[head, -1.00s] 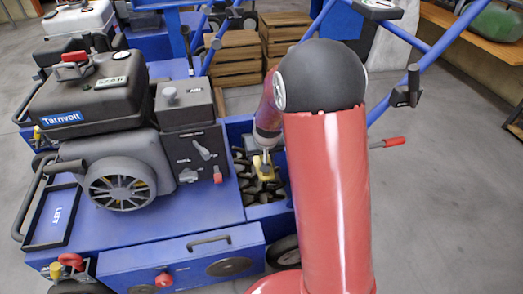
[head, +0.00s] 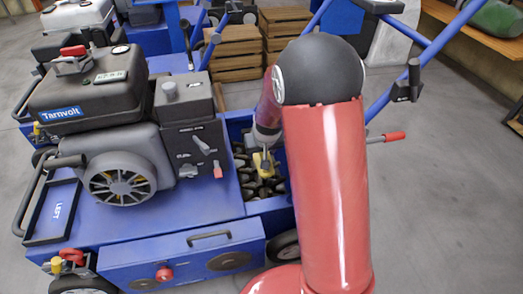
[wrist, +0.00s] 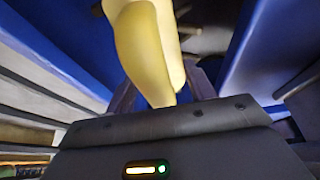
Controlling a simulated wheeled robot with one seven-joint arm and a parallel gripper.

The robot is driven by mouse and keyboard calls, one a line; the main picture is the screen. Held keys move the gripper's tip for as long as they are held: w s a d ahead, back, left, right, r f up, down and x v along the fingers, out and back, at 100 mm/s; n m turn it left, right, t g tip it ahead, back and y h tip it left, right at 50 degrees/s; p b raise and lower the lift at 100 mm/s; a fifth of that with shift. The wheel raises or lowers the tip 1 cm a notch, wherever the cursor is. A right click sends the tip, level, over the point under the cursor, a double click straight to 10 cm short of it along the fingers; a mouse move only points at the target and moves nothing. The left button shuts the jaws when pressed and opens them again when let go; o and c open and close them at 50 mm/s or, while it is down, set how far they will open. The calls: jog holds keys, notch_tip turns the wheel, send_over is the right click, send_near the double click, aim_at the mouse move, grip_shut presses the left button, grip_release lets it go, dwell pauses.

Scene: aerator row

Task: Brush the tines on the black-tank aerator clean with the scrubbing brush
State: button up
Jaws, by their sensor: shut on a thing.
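The black-tank aerator (head: 90,85), labelled Tarnvolt, stands on the left in the head view with a blue deck. Its dark tines (head: 262,188) lie in an open blue bay right of the engine. My gripper (head: 262,152) reaches down into this bay, partly hidden by my red arm. It is shut on the yellow scrubbing brush (head: 264,163), which is at the tines. In the wrist view the yellow brush handle (wrist: 145,50) rises between the fingers. The bristles are hidden, so I cannot tell whether they touch the tines.
A white-tank machine (head: 75,18) stands behind. Wooden crates (head: 235,55) are stacked at the back, and a wooden bench (head: 480,35) runs along the right. Blue handlebars (head: 440,45) and a red-tipped lever (head: 393,136) rise beside my arm. Open floor lies to the right.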

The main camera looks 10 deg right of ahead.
jog(key=shift+f, duration=0.2)
jog(key=shift+w, duration=2.5)
jog(key=shift+f, duration=0.1)
jog(key=shift+s+f, duration=0.1)
jog(key=shift+s, duration=2.5)
jog(key=shift+w, duration=0.1)
jog(key=shift+w, duration=2.45)
jog(key=shift+s, duration=0.15)
